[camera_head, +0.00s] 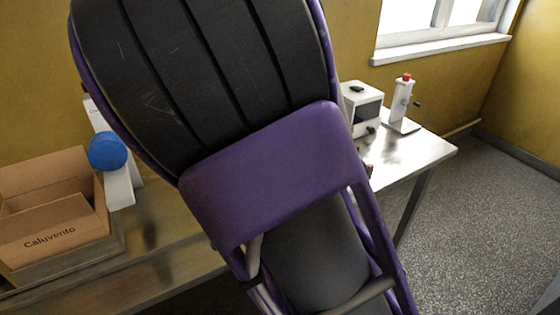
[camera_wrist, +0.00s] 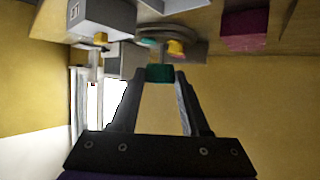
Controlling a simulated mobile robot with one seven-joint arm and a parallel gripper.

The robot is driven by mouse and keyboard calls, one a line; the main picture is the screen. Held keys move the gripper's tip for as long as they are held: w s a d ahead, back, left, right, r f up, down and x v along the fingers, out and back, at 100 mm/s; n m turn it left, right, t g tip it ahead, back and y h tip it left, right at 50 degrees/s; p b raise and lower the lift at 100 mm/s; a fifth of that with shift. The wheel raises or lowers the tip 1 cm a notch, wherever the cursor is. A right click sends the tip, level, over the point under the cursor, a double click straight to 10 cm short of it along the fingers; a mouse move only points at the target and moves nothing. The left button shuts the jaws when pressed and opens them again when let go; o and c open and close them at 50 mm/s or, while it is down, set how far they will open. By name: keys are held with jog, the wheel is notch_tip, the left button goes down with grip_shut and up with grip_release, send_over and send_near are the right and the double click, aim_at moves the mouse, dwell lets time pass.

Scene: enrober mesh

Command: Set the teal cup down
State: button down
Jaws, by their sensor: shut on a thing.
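The teal cup (camera_wrist: 160,72) is at the tips of my gripper (camera_wrist: 160,78) in the wrist view. The two dark fingers are shut on it, one at each side. Only a small part of the cup shows, and it appears apart from the surface behind it. In the head view my own purple and black arm fills the middle and hides the gripper and the cup.
A metal table (camera_head: 425,150) runs behind my arm. An open cardboard box (camera_head: 50,237) and a white stand with a blue disc (camera_head: 108,151) are at left. A white machine (camera_head: 362,105) and a red-topped device (camera_head: 402,100) stand at right. A maroon block (camera_wrist: 244,30) shows in the wrist view.

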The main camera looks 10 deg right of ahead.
jog(key=shift+s+a+f+m+h+b, duration=0.15)
jog(key=shift+f+m+h+b, duration=0.1)
jog(key=shift+f, duration=0.25)
jog(key=shift+s+a+f+m+h+b, duration=0.15)
jog(key=shift+f+h+b, duration=0.1)
jog(key=shift+f, duration=0.25)
jog(key=shift+w+d+r+n+y+b, duration=0.25)
jog(key=shift+r+y, duration=0.1)
jog(key=shift+r, duration=0.3)
jog(key=shift+w+d+r+n+y+b, duration=0.15)
jog(key=shift+d+r+n+y, duration=0.15)
jog(key=shift+r, duration=0.3)
